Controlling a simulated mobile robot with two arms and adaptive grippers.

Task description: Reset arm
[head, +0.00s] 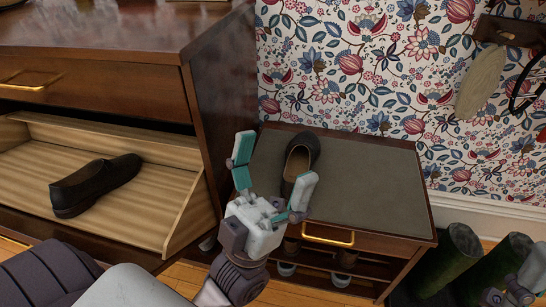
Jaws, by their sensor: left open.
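My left gripper (274,168) reaches up from the bottom and is open, its two teal and white fingers spread apart with nothing between them that I can see held. It is in front of a low bench (375,185) with a grey top and wooden edge. A dark shoe with a tan inside (300,157) rests on the bench just behind the fingers; its near end is partly hidden by the right finger. A small part of my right gripper (512,291) shows at the lower right corner; its fingers cannot be made out.
A wooden cabinet (222,80) stands at left with a pulled-out slatted shelf (100,150) holding a black shoe (96,186). More footwear sits under the bench. Green boots (452,258) stand at right. A wall rack (510,32) hangs above. The bench's right half is clear.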

